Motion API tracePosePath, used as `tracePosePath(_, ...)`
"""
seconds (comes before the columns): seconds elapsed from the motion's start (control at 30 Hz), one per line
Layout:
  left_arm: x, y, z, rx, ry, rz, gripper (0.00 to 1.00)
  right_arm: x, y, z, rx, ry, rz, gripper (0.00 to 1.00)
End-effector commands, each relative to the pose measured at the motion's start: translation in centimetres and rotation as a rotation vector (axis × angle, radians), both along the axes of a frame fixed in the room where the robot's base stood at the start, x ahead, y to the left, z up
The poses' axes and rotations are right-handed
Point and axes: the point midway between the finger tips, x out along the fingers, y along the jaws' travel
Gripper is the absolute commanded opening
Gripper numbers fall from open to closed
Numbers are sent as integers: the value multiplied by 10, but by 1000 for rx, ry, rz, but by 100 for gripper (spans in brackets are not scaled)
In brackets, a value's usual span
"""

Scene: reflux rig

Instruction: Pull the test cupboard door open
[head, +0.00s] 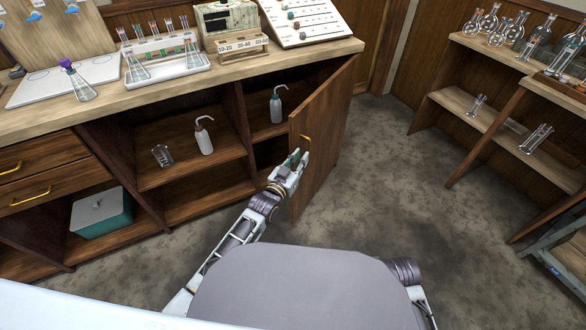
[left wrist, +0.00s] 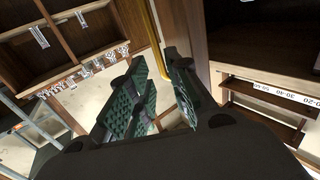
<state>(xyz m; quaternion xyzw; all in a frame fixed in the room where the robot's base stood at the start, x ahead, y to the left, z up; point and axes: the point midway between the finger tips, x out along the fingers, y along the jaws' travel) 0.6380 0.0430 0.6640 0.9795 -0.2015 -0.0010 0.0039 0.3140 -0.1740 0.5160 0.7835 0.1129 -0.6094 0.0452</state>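The cupboard door (head: 330,120) stands partly open, swung out from the wooden bench. A brass bar handle (head: 306,141) is on its face, near the free edge. My left gripper (head: 297,158) is at this handle. In the left wrist view the left gripper's green-padded fingers (left wrist: 158,88) are apart, and the brass handle (left wrist: 152,35) runs down into the gap between them. I cannot tell whether a pad touches it. My right gripper is out of view; only part of my right arm shows at the lower right of the head view.
Wash bottles (head: 204,136) and a beaker (head: 161,155) stand on the open shelves. A teal box (head: 101,213) sits low on the left. Shelving (head: 470,108) with flasks stands at the right. The floor (head: 385,165) between is clear.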

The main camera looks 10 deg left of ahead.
Motion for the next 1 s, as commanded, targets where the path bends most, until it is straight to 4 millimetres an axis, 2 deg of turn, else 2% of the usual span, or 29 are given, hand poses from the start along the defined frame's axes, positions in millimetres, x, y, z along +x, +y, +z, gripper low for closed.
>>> tracePosePath(0.3, -27, 12, -1, 1, 1, 0, 19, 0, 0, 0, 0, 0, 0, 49)
tracePosePath(0.5, -38, 17, 0, 1, 1, 0, 19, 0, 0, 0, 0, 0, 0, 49)
tracePosePath(0.93, -42, 18, 0, 1, 1, 0, 19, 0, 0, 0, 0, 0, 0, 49)
tracePosePath(1.0, -42, 18, 0, 1, 1, 0, 13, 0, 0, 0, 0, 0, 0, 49)
